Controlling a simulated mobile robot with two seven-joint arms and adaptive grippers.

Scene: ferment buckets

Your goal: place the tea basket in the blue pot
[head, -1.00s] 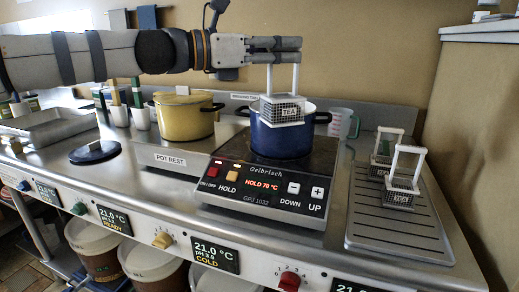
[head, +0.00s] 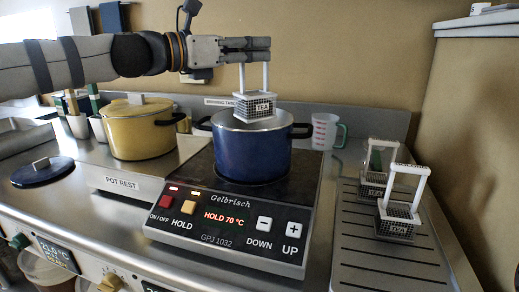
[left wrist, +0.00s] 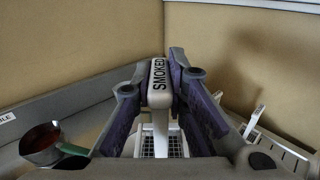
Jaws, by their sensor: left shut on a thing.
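My left gripper (head: 258,50) is shut on the handle of a white tea basket (head: 254,106) with dark mesh and a TEA label. In the left wrist view the fingers (left wrist: 158,75) grip the handle bar (left wrist: 159,82), marked SMOKED, and the basket's grid shows below. The blue pot stands on a black hob reading HOLD 70 °C. My right gripper is out of view.
Two more tea baskets (head: 397,222) (head: 373,185) stand on the ribbed tray (head: 375,267) at right. A yellow pot (head: 140,130) sits on the pot rest at left, with a blue lid (head: 42,172) beside it.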

